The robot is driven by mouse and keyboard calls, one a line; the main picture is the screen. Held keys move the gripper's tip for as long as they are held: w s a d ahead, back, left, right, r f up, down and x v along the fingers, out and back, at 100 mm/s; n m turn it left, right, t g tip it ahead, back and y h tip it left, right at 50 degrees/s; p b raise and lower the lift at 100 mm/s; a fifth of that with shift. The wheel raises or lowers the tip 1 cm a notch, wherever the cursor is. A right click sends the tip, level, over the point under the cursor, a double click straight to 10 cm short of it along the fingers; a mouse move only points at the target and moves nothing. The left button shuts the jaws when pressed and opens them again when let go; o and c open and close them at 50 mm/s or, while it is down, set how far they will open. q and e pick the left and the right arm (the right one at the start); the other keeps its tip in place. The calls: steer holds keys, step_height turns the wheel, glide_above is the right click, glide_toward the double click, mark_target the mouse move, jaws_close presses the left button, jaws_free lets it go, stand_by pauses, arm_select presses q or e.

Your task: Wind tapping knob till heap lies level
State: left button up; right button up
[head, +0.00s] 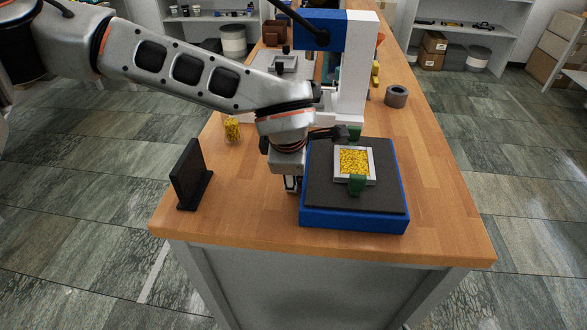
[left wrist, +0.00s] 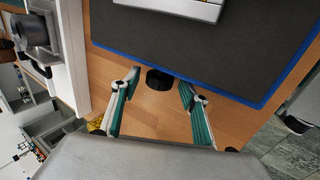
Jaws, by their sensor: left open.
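The tapping base is a blue slab (head: 355,218) with a dark grey top, at the front of the wooden table. A pale square frame (head: 371,178) sits on it, filled with small yellow pieces (head: 353,161); whether their surface is level I cannot tell. Green clamps (head: 357,184) hold the frame front and back. A black round knob (left wrist: 159,79) sticks out of the base's side in the left wrist view; the arm hides it in the head view. My left gripper (head: 291,183) points down beside the base's left side, open, its fingertips on either side of the knob, apparently apart from it.
A black upright panel on a foot (head: 190,178) stands left of my gripper. A clear jar of yellow pieces (head: 232,129) is behind it. A blue and white press (head: 357,70) stands behind the base, with a grey ring (head: 396,96) to its right.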

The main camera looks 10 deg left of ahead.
arm_select(q)
steer(key=v, duration=1.2)
